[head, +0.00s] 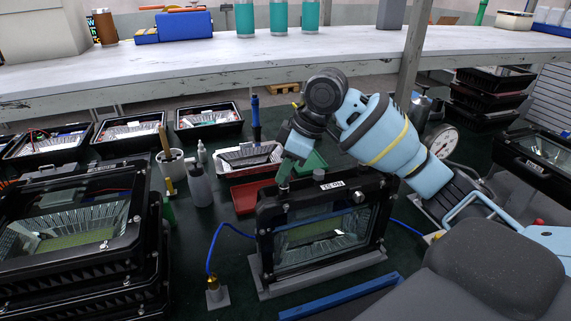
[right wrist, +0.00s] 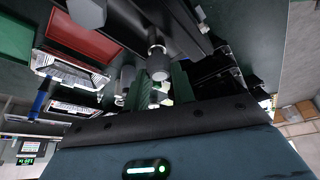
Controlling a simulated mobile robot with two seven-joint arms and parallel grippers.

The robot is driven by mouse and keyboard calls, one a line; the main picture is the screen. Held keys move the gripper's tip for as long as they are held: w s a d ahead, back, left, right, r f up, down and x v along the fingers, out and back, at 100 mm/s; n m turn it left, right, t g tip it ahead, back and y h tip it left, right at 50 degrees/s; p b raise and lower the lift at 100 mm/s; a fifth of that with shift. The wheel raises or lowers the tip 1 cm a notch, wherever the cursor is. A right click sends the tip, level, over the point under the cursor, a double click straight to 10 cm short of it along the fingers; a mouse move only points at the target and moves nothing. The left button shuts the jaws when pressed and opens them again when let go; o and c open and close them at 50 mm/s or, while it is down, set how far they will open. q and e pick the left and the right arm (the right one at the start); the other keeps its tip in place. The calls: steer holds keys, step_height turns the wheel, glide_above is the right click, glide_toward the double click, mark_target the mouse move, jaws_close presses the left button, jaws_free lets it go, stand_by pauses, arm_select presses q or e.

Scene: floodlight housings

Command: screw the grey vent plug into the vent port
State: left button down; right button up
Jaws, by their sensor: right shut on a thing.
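The black floodlight housing (head: 325,222) stands upright in a grey stand on the dark green bench, its glass front facing me. My right gripper (head: 283,184) reaches down to the top edge of the housing, near its left corner. In the right wrist view, a grey cylindrical piece, which looks like the vent plug (right wrist: 157,64), lies at my right gripper (right wrist: 158,84), against the black housing (right wrist: 140,22). The gripper is shut on it. The vent port is hidden, and I cannot tell how deep the plug sits. My left gripper is not in view.
A blue cable runs from a brass fitting (head: 213,284) to the housing. A red tray (head: 246,197) lies behind it. Stacked housings (head: 80,245) stand at left. A white pot (head: 172,170), a grey bottle (head: 199,186) and a pressure gauge (head: 442,141) stand nearby. A blue bar (head: 340,296) lies in front.

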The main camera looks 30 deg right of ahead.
steer(key=shift+f, duration=0.45)
steer(key=o, duration=1.1)
steer(key=shift+c, duration=0.2)
steer(key=v, duration=0.7)
steer(key=shift+r, duration=0.35)
steer(key=shift+s+f, duration=0.1)
steer(key=shift+s, duration=0.1)
